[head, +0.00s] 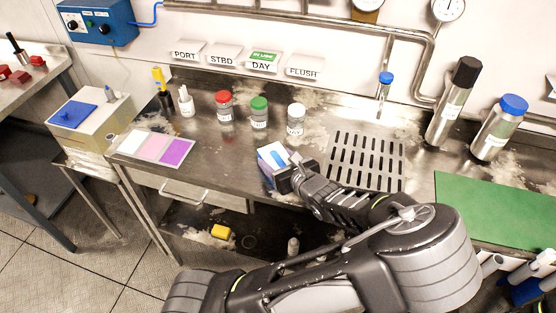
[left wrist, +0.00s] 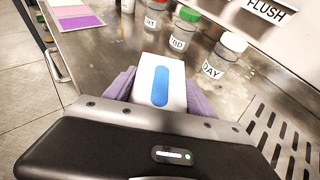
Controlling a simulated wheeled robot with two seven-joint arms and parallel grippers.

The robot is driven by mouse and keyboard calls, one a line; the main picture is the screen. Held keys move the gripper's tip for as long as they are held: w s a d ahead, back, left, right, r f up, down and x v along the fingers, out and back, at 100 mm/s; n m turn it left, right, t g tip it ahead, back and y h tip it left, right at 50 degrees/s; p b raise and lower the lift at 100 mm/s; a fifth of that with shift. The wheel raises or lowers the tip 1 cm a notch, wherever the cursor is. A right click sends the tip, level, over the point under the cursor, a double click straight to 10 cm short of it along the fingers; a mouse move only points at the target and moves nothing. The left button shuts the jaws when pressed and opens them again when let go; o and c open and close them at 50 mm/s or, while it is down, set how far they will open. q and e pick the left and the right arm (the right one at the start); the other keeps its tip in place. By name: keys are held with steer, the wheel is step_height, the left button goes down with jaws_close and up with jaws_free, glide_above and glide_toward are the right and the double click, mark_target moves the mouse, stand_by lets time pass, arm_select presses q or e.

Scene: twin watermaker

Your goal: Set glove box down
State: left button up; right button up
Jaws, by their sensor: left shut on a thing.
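The glove box, a small white box with a blue oval on top, shows in the head view (head: 270,153) at the bench's front edge, left of the slotted drain. In the left wrist view the glove box (left wrist: 159,82) is upright between two purple finger pads. My left gripper (head: 284,168) is shut on it and hides part of its near side. I cannot tell whether its base touches the bench. My right gripper is in neither view.
Red-, green- and white-capped jars (head: 259,113) stand behind the box. A white, pink and purple mat (head: 157,148) lies to the left. A slotted drain (head: 366,160) and a green mat (head: 500,208) are to the right. Bare steel bench lies between mat and box.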

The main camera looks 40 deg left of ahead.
arm_select(q)
steer(key=shift+f, duration=0.1)
steer(key=o, duration=1.6)
steer(key=shift+c, duration=0.2)
steer(key=shift+d+r, duration=0.2)
steer(key=v, duration=1.1)
steer(key=shift+s+d+r+p, duration=0.2)
steer(key=shift+d+p, duration=0.05)
steer(key=shift+p, duration=0.15)
